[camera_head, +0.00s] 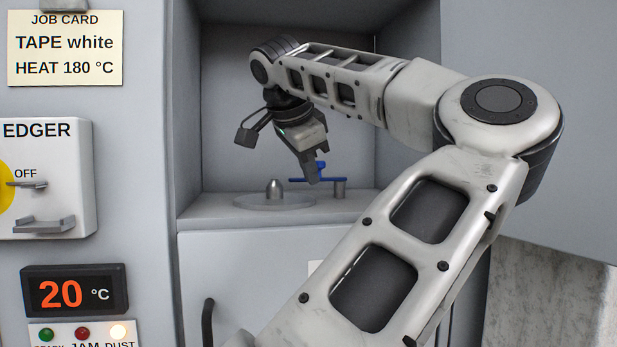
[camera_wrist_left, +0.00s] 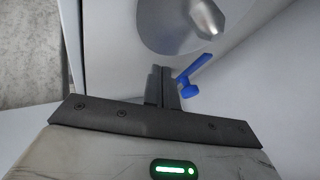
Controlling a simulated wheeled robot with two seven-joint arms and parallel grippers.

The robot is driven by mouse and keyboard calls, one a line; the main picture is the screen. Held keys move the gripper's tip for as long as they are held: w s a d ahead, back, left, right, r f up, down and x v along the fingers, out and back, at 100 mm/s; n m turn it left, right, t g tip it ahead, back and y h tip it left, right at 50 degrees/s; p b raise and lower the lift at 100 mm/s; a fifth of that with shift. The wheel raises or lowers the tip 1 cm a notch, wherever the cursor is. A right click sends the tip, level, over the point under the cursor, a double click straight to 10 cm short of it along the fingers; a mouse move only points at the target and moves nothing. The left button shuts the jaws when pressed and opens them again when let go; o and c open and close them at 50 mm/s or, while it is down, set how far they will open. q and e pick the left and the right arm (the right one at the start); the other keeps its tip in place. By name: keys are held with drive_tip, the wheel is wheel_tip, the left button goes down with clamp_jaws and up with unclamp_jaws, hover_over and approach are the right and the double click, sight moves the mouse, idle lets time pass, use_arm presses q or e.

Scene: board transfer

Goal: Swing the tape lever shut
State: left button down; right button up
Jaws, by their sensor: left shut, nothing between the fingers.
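The blue tape lever (camera_head: 298,180) lies level over the shelf of the recess, running from near the spindle to a grey post (camera_head: 339,187) on its right. It has a blue knob standing up from it. My left gripper (camera_head: 313,179) points down into the recess, and its fingertips overlap the lever in the head view. Its fingers are shut with nothing between them. In the left wrist view the shut fingers (camera_wrist_left: 162,85) are just left of the blue lever (camera_wrist_left: 196,72). I cannot tell whether they touch it. My right gripper is not in view.
A round plate (camera_head: 250,202) with a grey pointed spindle (camera_head: 274,188) is on the shelf left of the lever. Recess walls stand close on both sides. The job card (camera_head: 65,48), the edger switch box (camera_head: 45,180) and a temperature display (camera_head: 73,290) are on the left panel.

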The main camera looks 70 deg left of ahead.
use_arm(q)
drive_tip(key=v, duration=0.9)
drive_tip(key=shift+s+a+r, duration=0.2)
drive_tip(key=shift+s, duration=0.15)
